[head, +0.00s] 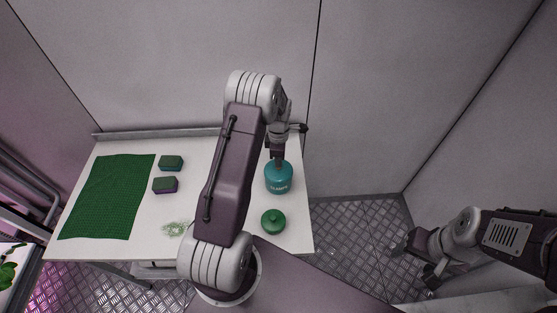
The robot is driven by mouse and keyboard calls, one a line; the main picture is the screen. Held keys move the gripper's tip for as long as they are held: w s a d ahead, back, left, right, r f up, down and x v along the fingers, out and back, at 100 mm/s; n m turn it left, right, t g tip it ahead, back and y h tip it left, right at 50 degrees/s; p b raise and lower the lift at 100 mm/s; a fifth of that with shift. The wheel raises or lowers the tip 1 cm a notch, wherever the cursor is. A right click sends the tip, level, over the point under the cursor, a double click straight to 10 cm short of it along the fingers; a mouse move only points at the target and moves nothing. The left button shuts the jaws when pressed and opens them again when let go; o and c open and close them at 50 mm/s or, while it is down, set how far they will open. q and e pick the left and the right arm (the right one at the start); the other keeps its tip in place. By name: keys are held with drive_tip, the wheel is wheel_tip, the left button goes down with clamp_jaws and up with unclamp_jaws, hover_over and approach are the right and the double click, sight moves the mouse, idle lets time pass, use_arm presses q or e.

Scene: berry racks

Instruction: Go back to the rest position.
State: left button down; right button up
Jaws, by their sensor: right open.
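My left arm reaches up across the middle of the head view. Its gripper (278,156) points down at the top of a teal canister (279,180) with pale lettering, near the table's right edge. I cannot tell whether the fingers touch the canister or how far apart they are. My right gripper (415,261) is open and empty at the lower right, over the metal floor and clear of the table.
The white table (205,160) stands against a grey wall. A green mat (108,197), two dark sponge-like blocks (171,163) (165,185), a clear greenish item (175,229) and a round green knobbed piece (273,222) lie on it. Diamond-plate floor (355,235) is open to the right.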

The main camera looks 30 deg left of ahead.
use_arm(q)
drive_tip(key=shift+f, duration=0.3)
drive_tip(key=shift+r, duration=0.15)
wheel_tip(320, 180, up, 7)
drive_tip(key=p, duration=0.5)
idle(0.4)
idle(0.3)
